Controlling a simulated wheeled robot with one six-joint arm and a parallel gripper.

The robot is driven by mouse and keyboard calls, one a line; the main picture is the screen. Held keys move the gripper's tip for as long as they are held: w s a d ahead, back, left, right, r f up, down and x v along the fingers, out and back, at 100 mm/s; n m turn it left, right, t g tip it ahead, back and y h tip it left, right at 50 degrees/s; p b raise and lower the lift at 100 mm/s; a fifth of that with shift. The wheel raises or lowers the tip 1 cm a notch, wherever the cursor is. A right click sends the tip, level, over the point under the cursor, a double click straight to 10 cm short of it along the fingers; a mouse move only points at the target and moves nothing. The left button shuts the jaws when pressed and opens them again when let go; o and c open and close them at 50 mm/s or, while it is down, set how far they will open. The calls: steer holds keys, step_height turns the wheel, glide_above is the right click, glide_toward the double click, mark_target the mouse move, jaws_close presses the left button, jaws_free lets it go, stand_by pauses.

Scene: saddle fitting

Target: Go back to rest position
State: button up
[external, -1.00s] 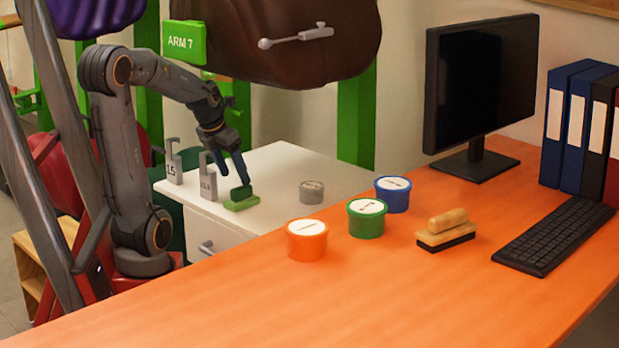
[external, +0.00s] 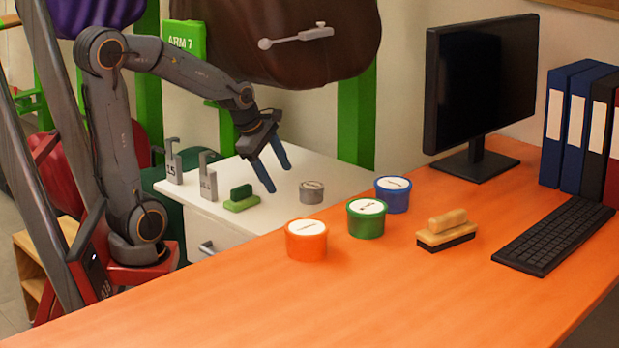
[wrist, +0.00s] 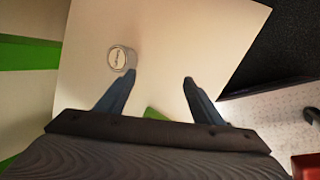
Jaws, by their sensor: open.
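My gripper (external: 279,172) is open and empty above the white cabinet top (external: 285,160), its blue-grey fingers pointing down. It also shows in the wrist view (wrist: 159,76), fingers spread with nothing between them. A green block with a darker green upright piece (external: 241,198) stands on the cabinet top, left of the fingers and apart from them. In the wrist view only a bit of green (wrist: 154,114) shows past the gripper body. A small grey tin (external: 311,191) stands on the cabinet top right of the fingers; in the wrist view it (wrist: 117,59) appears near the left fingertip.
Two grey weights with hooks (external: 208,181) stand at the cabinet's left. Orange, green (external: 366,218) and blue tubs, a wooden brush (external: 446,231), a keyboard (external: 555,235) and a monitor (external: 478,90) are on the orange desk. A brown saddle (external: 285,60) hangs behind the arm.

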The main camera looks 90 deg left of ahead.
steer(key=s+d+r+m+g+h+p, duration=0.1)
steer(key=s+d+r+m+p, duration=0.35)
steer(key=d+m+p, duration=0.5)
steer(key=s+d+r+m+g+h+p, duration=0.1)
steer(key=s+d+r+m+g+p, duration=0.15)
steer(key=d+r+m+p, duration=0.5)
steer(key=s+d+r+m+g+h+p, duration=0.1)
steer(key=s+d+r+m+p, duration=0.25)
steer(key=d+m+p, duration=0.8)
step_height(320, 180, up, 11)
steer(key=a+m+t+p, duration=0.1)
steer(key=p, duration=1.2)
steer(key=shift+a+f+p, duration=0.2)
steer(key=shift+a+p, duration=0.05)
steer(key=shift+p, duration=0.05)
